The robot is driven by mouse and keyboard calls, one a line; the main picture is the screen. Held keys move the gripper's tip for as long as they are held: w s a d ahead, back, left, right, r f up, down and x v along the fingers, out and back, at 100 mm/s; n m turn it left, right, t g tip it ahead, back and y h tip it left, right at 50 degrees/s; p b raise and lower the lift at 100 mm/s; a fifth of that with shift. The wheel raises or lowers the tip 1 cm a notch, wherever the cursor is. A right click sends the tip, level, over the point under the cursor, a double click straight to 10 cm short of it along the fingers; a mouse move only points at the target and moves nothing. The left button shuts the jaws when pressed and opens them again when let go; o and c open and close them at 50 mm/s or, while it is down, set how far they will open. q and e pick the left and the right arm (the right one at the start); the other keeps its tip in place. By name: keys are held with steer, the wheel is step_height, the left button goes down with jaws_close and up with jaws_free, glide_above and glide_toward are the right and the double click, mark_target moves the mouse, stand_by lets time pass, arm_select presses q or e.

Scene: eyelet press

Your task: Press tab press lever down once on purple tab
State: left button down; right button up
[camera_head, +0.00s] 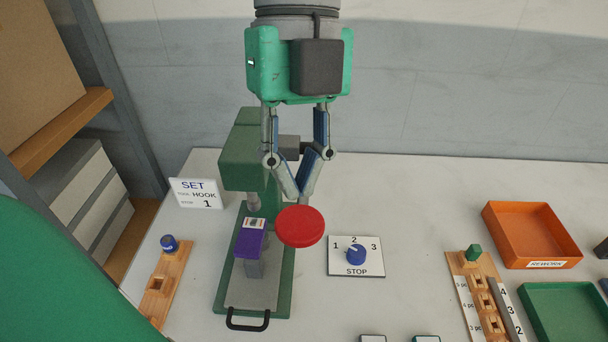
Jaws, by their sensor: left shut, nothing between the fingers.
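The green tab press (240,172) stands on the white table, left of the middle. Its lever ends in a large round red knob (301,227). The purple tab (249,243), with a small printed label on top, sits on a grey holder on the press base, under the press head and left of the knob. My left gripper (303,196) is shut and empty, pointing down. Its fingertips are right at the far edge of the red knob; I cannot tell whether they touch it. The gripper partly hides the lever arm. My right gripper is not in view.
A dial plate (356,257) marked STOP lies right of the press. A SET card (196,194) and a wooden rack (166,285) are at its left. An orange REWORK tray (531,236), a green tray (568,314) and a numbered wooden rack (476,295) are at the right.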

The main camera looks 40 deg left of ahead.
mark_target(301, 221)
arm_select(q)
steer(key=shift+a, duration=0.1)
steer(key=shift+s+d+f, duration=0.1)
steer(key=shift+d+f, duration=0.2)
steer(key=shift+d, duration=0.2)
steer(key=shift+d+f+b, duration=0.15)
steer(key=shift+f+b, duration=0.15)
steer(key=shift+b, duration=0.1)
steer(key=shift+s+a+f+b, duration=0.15)
steer(key=shift+f+b, duration=0.05)
steer(key=shift+f, duration=0.2)
steer(key=shift+s+a+f+b, duration=0.15)
steer(key=shift+f+b, duration=0.05)
steer(key=shift+f, duration=0.2)
steer(key=shift+s+d+f, duration=0.1)
steer(key=shift+d+f, duration=0.2)
steer(key=shift+f, duration=0.15)
steer(key=shift+s+d+f+b, duration=0.1)
steer(key=shift+s+f+b, duration=0.05)
steer(key=shift+f+b, duration=0.35)
steer(key=shift+s+f, duration=0.1)
steer(key=shift+f, duration=0.35)
